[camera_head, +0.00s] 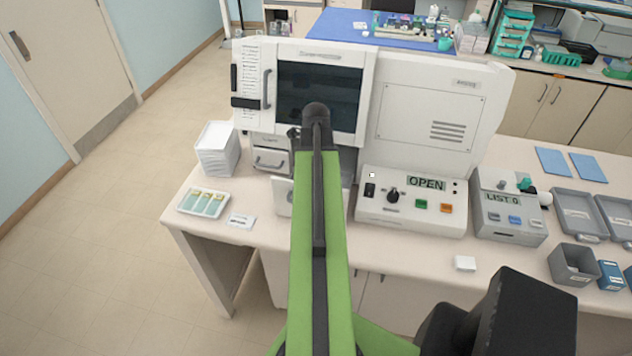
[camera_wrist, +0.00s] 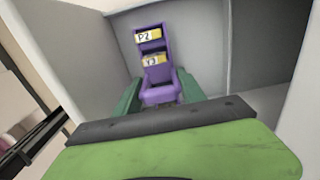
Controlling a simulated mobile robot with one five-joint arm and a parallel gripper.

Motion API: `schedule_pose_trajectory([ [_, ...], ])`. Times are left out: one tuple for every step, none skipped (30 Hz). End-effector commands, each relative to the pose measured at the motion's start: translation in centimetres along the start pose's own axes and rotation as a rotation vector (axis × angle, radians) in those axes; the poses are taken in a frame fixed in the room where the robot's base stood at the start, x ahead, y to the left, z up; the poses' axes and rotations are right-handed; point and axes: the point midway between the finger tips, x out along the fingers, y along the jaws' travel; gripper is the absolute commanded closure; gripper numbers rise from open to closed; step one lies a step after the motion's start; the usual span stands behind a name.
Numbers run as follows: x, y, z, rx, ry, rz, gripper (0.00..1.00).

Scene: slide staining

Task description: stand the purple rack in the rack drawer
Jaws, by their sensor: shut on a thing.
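The purple rack (camera_wrist: 158,82) is upright but slightly tilted in the wrist view, with label plates on it; the upper one reads P2. My gripper (camera_wrist: 160,96) has its green fingers on both sides of the rack and is shut on it. Grey walls (camera_wrist: 262,50) surround the rack and gripper, apparently an open compartment. Whether the rack's base touches a floor is hidden by my gripper. In the head view, my arm covers the gripper and rack. A white panel (camera_head: 282,196), apparently the front of the pulled-out rack drawer, shows left of my arm.
The white stainer (camera_head: 420,110) stands behind, its control panel (camera_head: 410,202) reading OPEN. A closed drawer (camera_head: 270,158) is left of my arm. A slide tray (camera_head: 203,202), stacked white trays (camera_head: 216,150) and a grey LIST box (camera_head: 508,212) stand on the bench.

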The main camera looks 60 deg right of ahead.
Motion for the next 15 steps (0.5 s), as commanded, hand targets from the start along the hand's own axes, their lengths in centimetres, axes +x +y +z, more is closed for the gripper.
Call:
schedule_pose_trajectory([
  [0.1,0.0,-0.01,0.0,0.0,0.0,1.0],
  [0.24,0.0,-0.02,0.0,0.0,0.0,1.0],
  [0.4,-0.01,-0.02,0.0,0.0,0.0,1.0],
  [0.39,-0.01,-0.03,0.0,0.0,0.0,0.51],
  [0.28,-0.01,-0.03,0.0,0.0,0.0,0.47],
  [0.26,-0.01,-0.04,0.001,0.0,0.0,0.42],
  [0.26,-0.01,-0.04,0.001,0.0,0.0,0.38],
  [0.26,-0.01,-0.04,0.001,0.0,0.0,0.34],
  [0.26,-0.01,-0.05,0.001,0.0,0.0,0.31],
  [0.26,-0.01,-0.05,0.001,0.0,0.0,0.31],
  [0.26,-0.01,-0.05,0.001,0.0,0.0,0.31],
  [0.26,-0.01,-0.06,0.001,0.0,0.0,0.31],
  [0.26,-0.02,-0.06,0.001,0.0,0.0,0.31],
  [0.26,-0.02,-0.06,0.001,0.0,0.0,0.31],
  [0.26,-0.02,-0.07,0.001,0.0,0.0,0.31],
])
